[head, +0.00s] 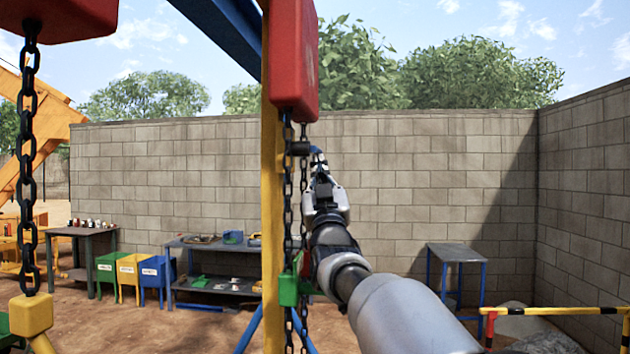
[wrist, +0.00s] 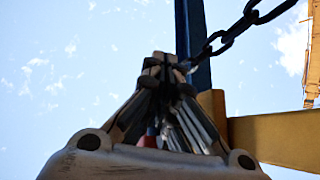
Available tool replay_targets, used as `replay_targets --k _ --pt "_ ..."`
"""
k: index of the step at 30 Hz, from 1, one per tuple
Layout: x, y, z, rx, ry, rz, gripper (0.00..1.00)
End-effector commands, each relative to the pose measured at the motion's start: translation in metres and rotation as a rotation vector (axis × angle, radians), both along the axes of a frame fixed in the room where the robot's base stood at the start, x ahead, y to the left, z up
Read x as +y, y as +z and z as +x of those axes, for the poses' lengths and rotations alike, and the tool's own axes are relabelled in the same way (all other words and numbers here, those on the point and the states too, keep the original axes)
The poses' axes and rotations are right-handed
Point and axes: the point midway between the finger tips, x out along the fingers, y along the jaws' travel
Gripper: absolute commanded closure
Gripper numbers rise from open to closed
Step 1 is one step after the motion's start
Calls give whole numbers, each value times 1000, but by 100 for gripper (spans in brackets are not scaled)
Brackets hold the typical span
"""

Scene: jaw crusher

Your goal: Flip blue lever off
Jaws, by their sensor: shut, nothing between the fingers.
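The lever's full shape and angle are hidden there. In the wrist view my gripper's fingertips (wrist: 163,60) are closed together, with nothing seen between them. A blue bar (wrist: 196,40) rises just behind and right of them; I cannot tell whether it is the lever or a frame beam, or whether the fingers touch it.
Dark chains (head: 304,190) hang from a red block (head: 293,60) close left of my gripper; a chain (wrist: 232,32) also shows in the wrist view. A green part (head: 288,290) sits low by the post. A block wall (head: 430,190) stands behind.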

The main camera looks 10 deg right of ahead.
Motion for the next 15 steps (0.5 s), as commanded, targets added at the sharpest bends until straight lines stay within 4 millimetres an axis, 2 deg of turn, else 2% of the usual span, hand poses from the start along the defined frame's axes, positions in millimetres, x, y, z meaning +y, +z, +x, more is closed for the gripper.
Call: replay_targets --k 1,15 --pt "0 7 -3 -14 0 -1 100" --pt "0 14 -6 -24 1 -1 100"
